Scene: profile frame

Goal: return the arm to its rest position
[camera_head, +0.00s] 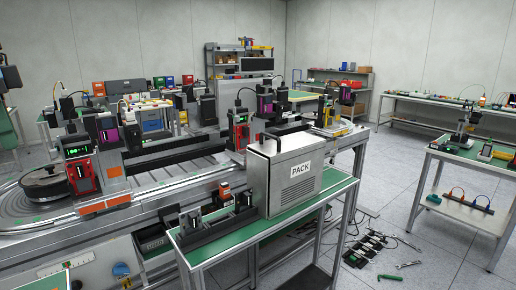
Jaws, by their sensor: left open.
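My right gripper is not in view.
A grey case marked PACK (297,172) stands on a green-topped bench (225,240) in front. A long conveyor line (150,180) with several stations runs behind it. Loose tools and a dark rack (368,248) lie on the floor. Open floor (420,220) lies at right.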

